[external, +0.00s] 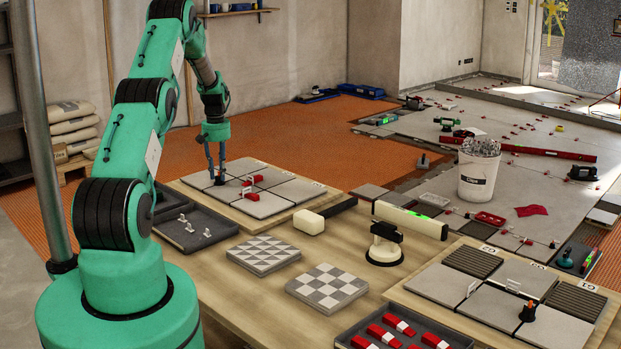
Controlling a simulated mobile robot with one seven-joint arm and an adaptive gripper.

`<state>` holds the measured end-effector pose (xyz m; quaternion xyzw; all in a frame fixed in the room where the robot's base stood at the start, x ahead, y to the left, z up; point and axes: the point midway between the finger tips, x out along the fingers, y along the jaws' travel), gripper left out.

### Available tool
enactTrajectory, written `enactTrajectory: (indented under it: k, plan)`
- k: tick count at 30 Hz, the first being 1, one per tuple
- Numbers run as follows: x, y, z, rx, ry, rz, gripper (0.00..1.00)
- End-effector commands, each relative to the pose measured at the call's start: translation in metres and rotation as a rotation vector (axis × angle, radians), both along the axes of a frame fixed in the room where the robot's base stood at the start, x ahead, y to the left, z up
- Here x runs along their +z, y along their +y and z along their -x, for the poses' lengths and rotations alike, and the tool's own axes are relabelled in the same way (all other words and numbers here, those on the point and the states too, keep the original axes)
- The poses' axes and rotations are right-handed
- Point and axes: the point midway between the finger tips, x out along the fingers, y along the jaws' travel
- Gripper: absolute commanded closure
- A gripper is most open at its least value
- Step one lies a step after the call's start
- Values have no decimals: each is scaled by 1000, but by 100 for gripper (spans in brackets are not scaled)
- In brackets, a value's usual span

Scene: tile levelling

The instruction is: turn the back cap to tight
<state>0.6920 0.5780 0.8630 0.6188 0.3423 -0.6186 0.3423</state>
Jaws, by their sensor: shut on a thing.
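The back tile board (285,215) lies at the far left of the workbench, with grey tiles on it. My gripper (216,172) points down over its left part and is shut on a small dark cap (219,181) at the tile joint. The fingers cover much of the cap, so its turn angle and tightness cannot be told. Red wedges (250,188) sit on the joints just right of my gripper. Another cap, black with an orange top (527,311), stands on the front board (440,284) at the lower right.
A dark tray (203,232) with white clips is in front of the back board. A cream block (308,222), two patterned tiles (264,254), a suction lifter (385,243) and a level (410,219) lie on the bench. A tray of red wedges (345,340) is at the front.

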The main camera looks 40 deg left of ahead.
Motion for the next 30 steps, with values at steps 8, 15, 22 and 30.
enactTrajectory:
  k: [8, 15, 22, 30]
  plan:
    - [1, -1, 1, 134, 2, 2, 100]
    - [0, -1, 1, 301, 4, 2, 100]
    - [0, -1, 1, 423, 4, 2, 100]
    - [-1, -1, 1, 473, 3, 2, 100]
